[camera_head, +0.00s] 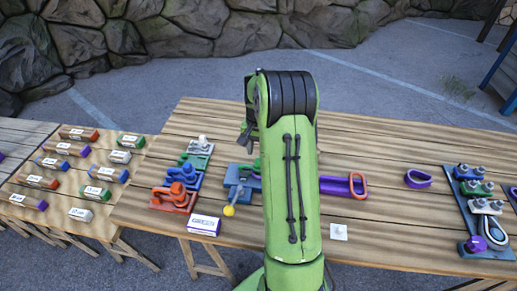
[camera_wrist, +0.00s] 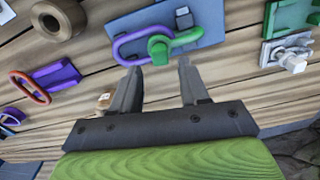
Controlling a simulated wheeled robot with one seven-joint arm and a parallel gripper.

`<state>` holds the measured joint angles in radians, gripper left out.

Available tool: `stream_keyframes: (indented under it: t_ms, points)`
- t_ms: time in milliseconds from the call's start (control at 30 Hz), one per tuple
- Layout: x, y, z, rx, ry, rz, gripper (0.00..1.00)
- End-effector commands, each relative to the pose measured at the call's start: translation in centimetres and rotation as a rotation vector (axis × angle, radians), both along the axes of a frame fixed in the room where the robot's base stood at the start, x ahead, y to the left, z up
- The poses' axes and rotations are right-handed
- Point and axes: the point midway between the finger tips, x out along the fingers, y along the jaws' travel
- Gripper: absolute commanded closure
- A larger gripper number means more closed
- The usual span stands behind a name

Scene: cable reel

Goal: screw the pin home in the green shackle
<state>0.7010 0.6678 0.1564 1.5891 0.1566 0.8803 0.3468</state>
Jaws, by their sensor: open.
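In the wrist view the green shackle (camera_wrist: 188,39) lies over a blue-grey plate (camera_wrist: 135,23), joined with a purple link (camera_wrist: 124,42). A green knob-like pin head (camera_wrist: 158,47) stands at the near side of the shackle, where it meets the link. How deep the pin sits cannot be told. My gripper (camera_wrist: 159,67) is open and empty, its two fingertips spread to either side of the pin head and just short of it in the picture. In the head view my arm hides most of the shackle.
A brown cylinder (camera_wrist: 60,18), an orange ring on a purple holder (camera_wrist: 56,75) and a green block (camera_wrist: 291,15) lie around. In the head view a yellow ball (camera_head: 229,211) and a white labelled box (camera_head: 204,225) are left of my arm.

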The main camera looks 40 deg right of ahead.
Motion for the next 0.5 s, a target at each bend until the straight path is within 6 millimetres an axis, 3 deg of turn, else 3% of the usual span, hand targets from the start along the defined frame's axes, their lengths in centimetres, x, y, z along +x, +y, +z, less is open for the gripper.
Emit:
stream_keyframes:
  t_ms: [300, 500]
  points:
    - [0.0, 0.0, -0.1, 0.0, 0.0, 0.006, 0.55]
    - [0.0, 0.0, -1.4, -0.001, 0.001, 0.004, 0.55]
